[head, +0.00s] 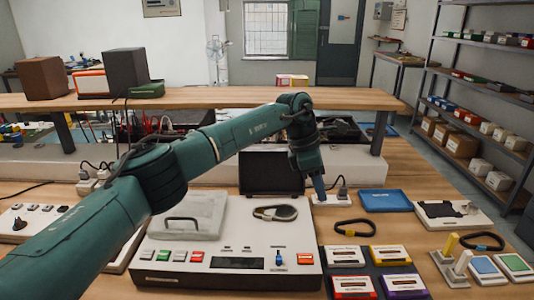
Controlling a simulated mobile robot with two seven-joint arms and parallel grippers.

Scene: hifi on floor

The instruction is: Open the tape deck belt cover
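The cream tape deck (225,245) lies on the wooden bench, with coloured buttons along its front. A pale grey panel with a dark curved handle (182,220) lies flat over its left part. A dark panel (271,172) stands upright at the deck's back edge. A dark belt loop (275,213) lies on the deck's right part. My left gripper (319,190) points down just beyond the deck's back right corner, apart from the handle. Its fingers overlap from this angle, so I cannot tell how far apart they are. My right gripper is out of view.
Another belt (356,228) and several cassettes (376,255) lie right of the deck. A blue tray (386,200) is behind them. A white stand with pegs (460,268) is at the right. A raised wooden shelf (220,100) crosses behind my arm.

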